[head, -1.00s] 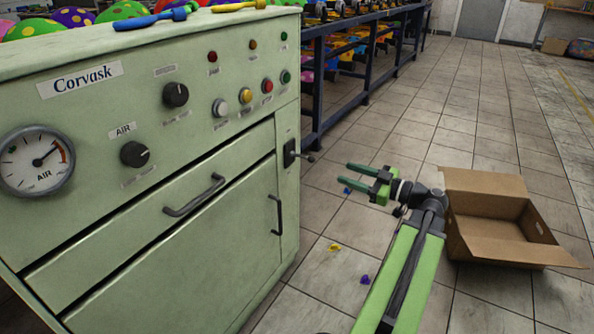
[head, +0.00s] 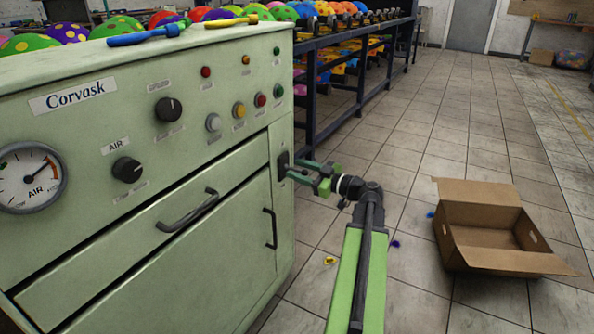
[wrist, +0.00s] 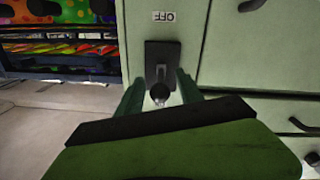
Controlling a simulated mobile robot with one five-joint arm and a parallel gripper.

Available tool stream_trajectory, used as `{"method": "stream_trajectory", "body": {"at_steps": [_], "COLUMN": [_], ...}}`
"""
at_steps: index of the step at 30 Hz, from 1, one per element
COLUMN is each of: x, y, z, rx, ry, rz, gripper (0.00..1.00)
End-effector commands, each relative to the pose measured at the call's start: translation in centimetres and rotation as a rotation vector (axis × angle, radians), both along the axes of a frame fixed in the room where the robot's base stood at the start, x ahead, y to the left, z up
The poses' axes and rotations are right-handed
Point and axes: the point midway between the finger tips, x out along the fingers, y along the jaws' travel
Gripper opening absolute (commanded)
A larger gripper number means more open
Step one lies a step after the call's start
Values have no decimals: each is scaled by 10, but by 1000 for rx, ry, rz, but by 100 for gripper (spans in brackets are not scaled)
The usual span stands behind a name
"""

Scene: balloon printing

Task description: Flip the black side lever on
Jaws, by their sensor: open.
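The black side lever's plate (head: 283,165) sits on the right side face of the green Corvask machine (head: 100,215). In the wrist view the lever plate (wrist: 161,58) is straight ahead, under a label (wrist: 164,16) reading OFF, and the lever's round knob (wrist: 159,93) points toward me. My gripper (head: 303,170) is open at the lever. In the wrist view its fingers (wrist: 157,95) stand on either side of the knob. I cannot tell whether a finger touches it. The lever itself is mostly hidden behind the fingers in the head view.
An open cardboard box (head: 490,232) stands on the floor to the right. A dark blue shelf rack (head: 350,75) with colourful goods stands behind the machine. Small coloured scraps, one yellow (head: 329,261), lie on the floor. The tiled floor beyond is clear.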

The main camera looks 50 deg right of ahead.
Motion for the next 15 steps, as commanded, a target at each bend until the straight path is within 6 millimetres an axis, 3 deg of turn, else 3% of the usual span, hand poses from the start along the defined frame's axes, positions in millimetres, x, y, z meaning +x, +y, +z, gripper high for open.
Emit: {"method": "stream_trajectory", "body": {"at_steps": [11, 15], "x": [9, 9], "y": [2, 2], "z": [0, 0], "rx": [0, 0], "ry": [0, 0], "rz": [0, 0], "gripper": [44, 27]}}
